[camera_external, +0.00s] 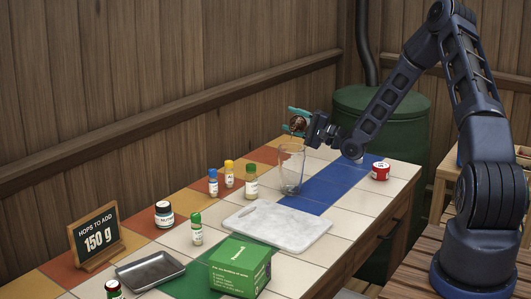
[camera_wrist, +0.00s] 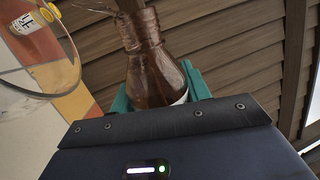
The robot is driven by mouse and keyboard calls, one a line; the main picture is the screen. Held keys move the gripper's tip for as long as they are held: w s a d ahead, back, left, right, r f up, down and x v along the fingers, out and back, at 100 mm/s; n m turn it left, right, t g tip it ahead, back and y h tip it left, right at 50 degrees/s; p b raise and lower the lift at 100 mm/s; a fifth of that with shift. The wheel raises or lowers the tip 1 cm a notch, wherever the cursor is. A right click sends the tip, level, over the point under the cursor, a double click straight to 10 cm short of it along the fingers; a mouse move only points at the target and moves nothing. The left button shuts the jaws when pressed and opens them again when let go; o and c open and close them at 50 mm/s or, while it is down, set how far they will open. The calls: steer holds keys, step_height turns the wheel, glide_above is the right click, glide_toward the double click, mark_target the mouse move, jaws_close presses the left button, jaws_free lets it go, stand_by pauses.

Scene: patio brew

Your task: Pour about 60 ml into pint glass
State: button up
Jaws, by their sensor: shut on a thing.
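The clear pint glass (camera_external: 291,170) stands upright on the tiled table, at the blue tile strip. My gripper (camera_external: 298,120), with teal fingers, is shut on a brown bottle (camera_external: 297,125) above the glass, and the bottle is tilted. In the wrist view the brown bottle (camera_wrist: 155,70) sits between the teal fingers, its neck toward the top edge. The glass's round rim (camera_wrist: 72,50) shows at the upper left. Thin pale streaks show near the bottle's mouth; I cannot tell whether they are liquid. The level in the glass is unclear.
A white marble board (camera_external: 277,226) lies in front of the glass. Small bottles, including a green-capped one (camera_external: 251,182), stand to its left. A red tin (camera_external: 380,171) is to the right. A green box (camera_external: 240,266), metal tray (camera_external: 150,271) and "150 g" sign (camera_external: 96,238) are nearer.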

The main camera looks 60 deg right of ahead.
steer(key=shift+w+d+f, duration=0.1)
steer(key=shift+d+f, duration=0.1)
steer(key=shift+f+n, duration=0.3)
steer(key=shift+f, duration=0.05)
stand_by(0.4)
steer(key=shift+f+n+y, duration=0.15)
steer(key=shift+n+y, duration=0.25)
steer(key=shift+n, duration=0.5)
stand_by(1.3)
steer(key=shift+d+m+h, duration=0.1)
steer(key=shift+m+h, duration=0.3)
steer(key=shift+m, duration=0.4)
step_height(320, 180, up, 4)
steer(key=shift+f+m+h, duration=0.1)
steer(key=shift+m+h, duration=0.2)
steer(key=shift+m, duration=0.8)
steer(key=shift+w+d+f+m+h, duration=0.1)
steer(key=shift+d+f+m+h, duration=0.15)
steer(key=shift+f+m, duration=0.45)
steer(key=shift+w+d+f+m+h, duration=0.15)
steer(key=shift+d+f+m, duration=0.2)
steer(key=shift+f+m, duration=0.3)
steer(key=shift+s+a+r, duration=0.1)
steer(key=shift+r, duration=0.2)
steer(key=shift+r+m, duration=0.1)
steer(key=shift+m, duration=0.15)
